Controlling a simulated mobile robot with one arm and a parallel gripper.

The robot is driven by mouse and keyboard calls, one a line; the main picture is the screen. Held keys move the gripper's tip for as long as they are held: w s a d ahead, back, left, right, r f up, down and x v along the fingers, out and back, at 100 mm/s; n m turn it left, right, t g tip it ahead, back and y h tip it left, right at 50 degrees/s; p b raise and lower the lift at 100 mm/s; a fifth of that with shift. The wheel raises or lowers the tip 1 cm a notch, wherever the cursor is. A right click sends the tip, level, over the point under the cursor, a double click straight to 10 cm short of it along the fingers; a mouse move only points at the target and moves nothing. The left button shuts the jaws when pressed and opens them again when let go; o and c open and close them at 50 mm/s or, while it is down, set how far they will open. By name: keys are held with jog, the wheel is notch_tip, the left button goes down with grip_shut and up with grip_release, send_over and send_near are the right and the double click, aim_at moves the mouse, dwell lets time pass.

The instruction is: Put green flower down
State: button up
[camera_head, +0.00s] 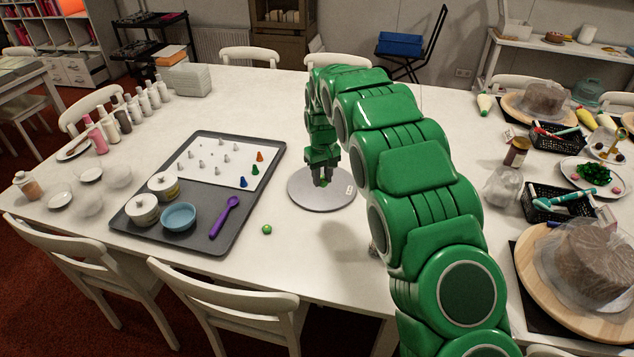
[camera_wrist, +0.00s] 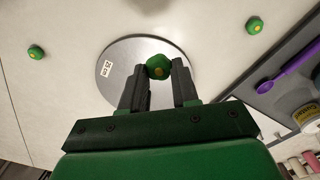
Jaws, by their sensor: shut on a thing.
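My gripper (camera_head: 322,181) is over the grey round turntable plate (camera_head: 303,192), with its fingers pointing down. I cannot tell whether the flower touches the plate. Another green flower (camera_head: 267,229) lies on the table left of and nearer than the plate. The wrist view shows two other green flowers, one on each side of the plate (camera_wrist: 36,52) (camera_wrist: 254,25).
A grey tray (camera_head: 240,213) to the left holds a white sheet with nozzles, a blue bowl (camera_head: 179,217), tubs and a purple spoon (camera_head: 224,217). Wrapped cakes (camera_head: 588,255) and black baskets (camera_head: 553,207) stand to the right. Bare table surrounds the plate.

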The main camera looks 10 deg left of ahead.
jog(key=shift+w+a+f, duration=0.75)
jog(key=shift+w+f, duration=0.5)
jog(key=shift+w, duration=0.4)
jog(key=shift+w+a+f, duration=0.75)
jog(key=shift+w+f, duration=0.5)
jog(key=shift+w, duration=0.4)
jog(key=shift+w+a+f, duration=0.75)
jog(key=shift+w+f, duration=0.5)
jog(key=shift+w, duration=0.4)
jog(key=shift+w+a+f, duration=0.15)
jog(key=shift+w+f, duration=0.05)
jog(key=shift+w, duration=0.1)
jog(key=shift+w+f, duration=0.2)
jog(key=shift+f, duration=0.15)
jog(key=shift+w+a+f, duration=0.1)
jog(key=shift+w+f, duration=0.05)
jog(key=shift+f, duration=0.1)
jog(key=shift+f, duration=1.5)
jog(key=shift+f, duration=0.1)
